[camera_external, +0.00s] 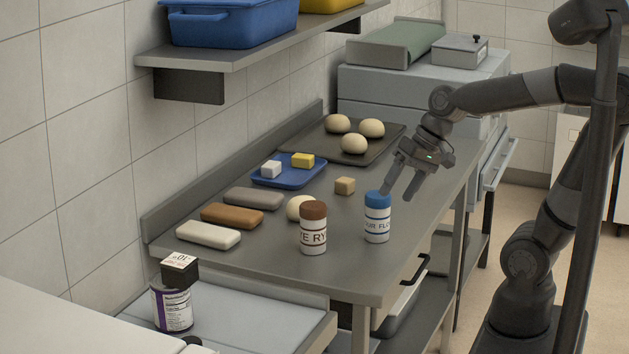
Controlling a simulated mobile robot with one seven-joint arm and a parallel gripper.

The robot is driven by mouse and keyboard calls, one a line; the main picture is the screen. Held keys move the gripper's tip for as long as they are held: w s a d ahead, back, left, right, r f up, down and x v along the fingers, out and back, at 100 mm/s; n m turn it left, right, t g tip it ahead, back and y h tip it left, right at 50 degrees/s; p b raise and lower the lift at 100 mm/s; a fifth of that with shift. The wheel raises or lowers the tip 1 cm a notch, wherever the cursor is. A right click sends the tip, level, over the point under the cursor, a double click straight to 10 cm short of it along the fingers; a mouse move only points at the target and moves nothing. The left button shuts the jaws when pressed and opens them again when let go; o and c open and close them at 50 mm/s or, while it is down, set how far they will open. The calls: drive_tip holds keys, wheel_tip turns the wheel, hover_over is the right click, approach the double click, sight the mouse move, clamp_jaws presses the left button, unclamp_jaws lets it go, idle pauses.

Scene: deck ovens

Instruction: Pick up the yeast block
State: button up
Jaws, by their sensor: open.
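A small tan block (345,186), which looks like the yeast block, sits alone on the grey metal table (290,262), right of the blue tray. My gripper (397,195) is open and empty, with its fingers pointing down. In the picture it is to the right of the tan block, apart from it, beside and above the blue-lidded flour shaker (377,224). One fingertip overlaps the area by the shaker's lid; I cannot tell whether they touch.
The blue tray (287,183) holds a white cube (271,169) and a yellow block (303,160). A dark tray (376,151) holds dough balls. A brown-lidded shaker (313,232), a dough ball (299,207) and several long blocks (232,216) stand nearby. A shelf (270,46) overhangs at the back.

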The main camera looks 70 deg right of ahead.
drive_tip(key=w+d+f+m+t+y, duration=0.1)
drive_tip(key=w+d+m+t+y, duration=0.3)
drive_tip(key=w+m, duration=0.6)
drive_tip(key=m+t+h, duration=0.4)
drive_tip(key=m+h, duration=0.5)
drive_tip(key=m, duration=1.3)
approach(338, 183)
drive_tip(key=shift+w+d+f, duration=0.1)
drive_tip(key=shift+d+f, duration=0.35)
drive_tip(key=shift+d, duration=0.4)
drive_tip(key=shift+m, duration=0.3)
drive_tip(key=x, duration=0.4)
drive_tip(key=shift+w+d+f, duration=0.15)
drive_tip(key=shift+d, duration=0.1)
drive_tip(key=shift+x, duration=3.15)
drive_tip(key=shift+d, duration=0.1)
drive_tip(key=c, duration=1.1)
